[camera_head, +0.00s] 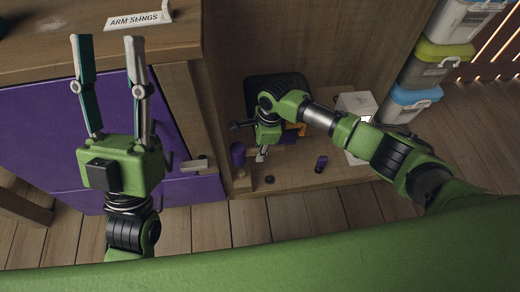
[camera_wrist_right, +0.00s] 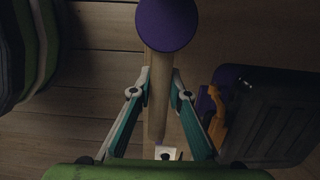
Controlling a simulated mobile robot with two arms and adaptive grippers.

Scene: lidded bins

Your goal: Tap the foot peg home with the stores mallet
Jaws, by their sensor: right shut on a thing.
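My right gripper (camera_wrist_right: 160,76) is shut on the mallet. In the right wrist view the mallet's round purple head (camera_wrist_right: 167,22) is at the top, beyond the fingertips, and its pale wooden handle (camera_wrist_right: 158,100) runs between the fingers. In the head view my right gripper (camera_head: 261,153) points down over the low wooden shelf, with the purple mallet head (camera_head: 237,154) just to its left. A small dark round piece (camera_head: 269,179) lies on the shelf below it; I cannot tell whether it is the foot peg. My left gripper (camera_head: 108,42) is open and empty, fingers pointing up.
A short purple cylinder (camera_head: 321,163) stands on the shelf to the right. A dark case (camera_wrist_right: 275,115) stands beside my right gripper. A white box (camera_head: 357,104) and stacked lidded bins (camera_head: 434,66) are on the right. A purple-fronted cabinet (camera_head: 45,135) fills the left.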

